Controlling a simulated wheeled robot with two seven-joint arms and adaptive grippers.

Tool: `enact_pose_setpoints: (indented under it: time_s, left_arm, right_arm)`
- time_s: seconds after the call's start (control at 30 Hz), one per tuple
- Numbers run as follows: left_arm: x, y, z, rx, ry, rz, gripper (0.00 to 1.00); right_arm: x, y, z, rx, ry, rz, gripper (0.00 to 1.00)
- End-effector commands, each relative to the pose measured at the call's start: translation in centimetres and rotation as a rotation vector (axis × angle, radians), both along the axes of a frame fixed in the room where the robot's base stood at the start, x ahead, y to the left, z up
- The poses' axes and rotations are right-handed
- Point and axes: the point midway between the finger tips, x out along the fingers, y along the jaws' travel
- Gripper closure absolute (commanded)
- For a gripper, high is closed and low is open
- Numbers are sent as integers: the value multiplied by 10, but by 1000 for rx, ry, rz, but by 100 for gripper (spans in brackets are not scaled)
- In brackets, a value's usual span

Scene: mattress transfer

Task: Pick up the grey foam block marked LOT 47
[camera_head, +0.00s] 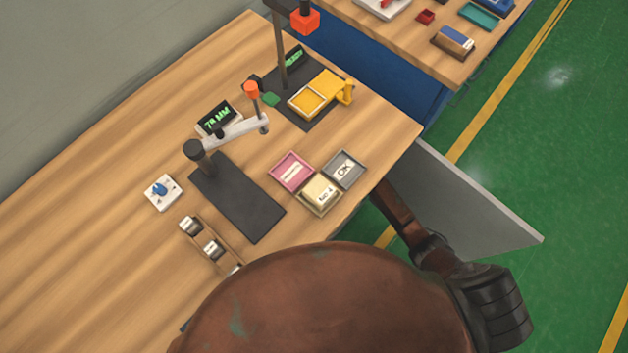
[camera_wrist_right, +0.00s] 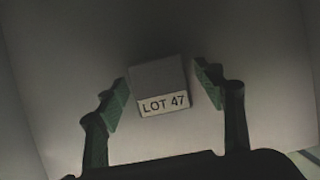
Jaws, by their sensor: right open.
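The grey foam block (camera_wrist_right: 157,76) shows in the right wrist view, with a white label reading LOT 47 on its near side. It rests on or against a plain pale surface in dim light. My right gripper (camera_wrist_right: 163,88) is open, with one green-padded finger on each side of the block. Gaps show between both fingers and the block, and how far ahead the block is I cannot tell. In the head view I cannot make out this block or the right gripper's fingers. My left gripper is not in view.
The wooden table (camera_head: 90,220) carries a black-based stand (camera_head: 240,200), a yellow tray (camera_head: 315,95), and pink (camera_head: 280,163), OK-labelled grey (camera_head: 357,168) and tan (camera_head: 310,204) boxes. A light grey panel (camera_head: 485,205) lies off its right edge, above green floor (camera_head: 580,140).

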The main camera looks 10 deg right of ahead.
Motion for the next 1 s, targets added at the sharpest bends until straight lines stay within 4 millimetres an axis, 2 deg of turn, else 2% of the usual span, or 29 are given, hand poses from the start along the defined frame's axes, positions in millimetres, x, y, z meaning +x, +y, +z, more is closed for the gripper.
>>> enact_pose_setpoints:
  time_s: [0.07, 0.67, 1.0]
  left_arm:
    - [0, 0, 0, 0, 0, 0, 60]
    - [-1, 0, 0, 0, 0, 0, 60]
    - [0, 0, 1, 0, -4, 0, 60]
  right_arm:
    - [0, 0, 0, 0, 0, 0, 38]
    - [0, 0, 0, 0, 0, 0, 79]
    - [0, 0, 2, -1, -2, 1, 79]
